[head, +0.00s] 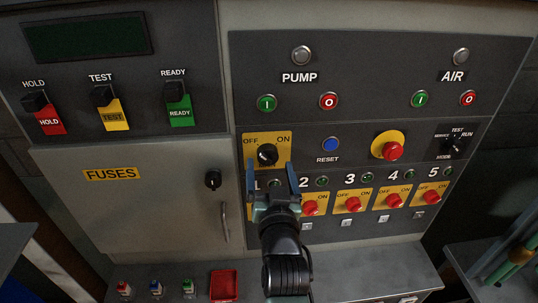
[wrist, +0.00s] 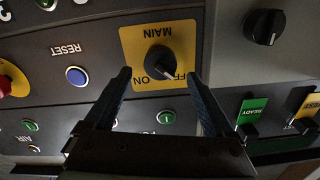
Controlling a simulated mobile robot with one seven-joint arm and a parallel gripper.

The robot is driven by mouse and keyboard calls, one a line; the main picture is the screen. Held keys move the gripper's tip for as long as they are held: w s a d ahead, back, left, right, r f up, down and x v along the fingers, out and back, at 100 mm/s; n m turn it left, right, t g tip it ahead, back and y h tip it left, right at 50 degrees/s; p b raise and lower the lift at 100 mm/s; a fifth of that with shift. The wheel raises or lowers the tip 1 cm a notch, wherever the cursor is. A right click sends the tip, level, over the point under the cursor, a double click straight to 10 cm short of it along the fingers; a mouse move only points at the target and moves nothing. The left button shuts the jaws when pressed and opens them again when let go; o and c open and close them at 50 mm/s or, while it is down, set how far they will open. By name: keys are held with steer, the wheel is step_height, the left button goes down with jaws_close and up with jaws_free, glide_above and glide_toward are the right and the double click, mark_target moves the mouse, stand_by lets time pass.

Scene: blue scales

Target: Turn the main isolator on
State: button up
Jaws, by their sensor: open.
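The main isolator is a black rotary knob (head: 267,154) on a yellow plate (head: 282,139) marked OFF and ON. In the wrist view, which is upside down, the knob (wrist: 158,61) sits on the plate with MAIN below its true position, and its pointer appears turned toward OFF. My gripper (head: 271,166) is open and empty, its fingers upright just below the knob in the head view. In the wrist view the fingertips (wrist: 160,76) stand on either side of the plate's OFF/ON edge, apart from the knob.
A blue reset button (head: 331,144) and a red emergency button (head: 391,150) are to the right. Numbered red isolators (head: 353,204) line the row below. The fuses door with its black knob (head: 213,180) and handle (head: 224,222) is left. A shelf with a red tray (head: 224,284) is below.

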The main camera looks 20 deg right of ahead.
mark_target(269, 160)
steer(key=shift+p+x, duration=0.3)
steer(key=shift+x, duration=1.25)
steer(key=shift+c, duration=0.3)
steer(key=c, duration=1.3)
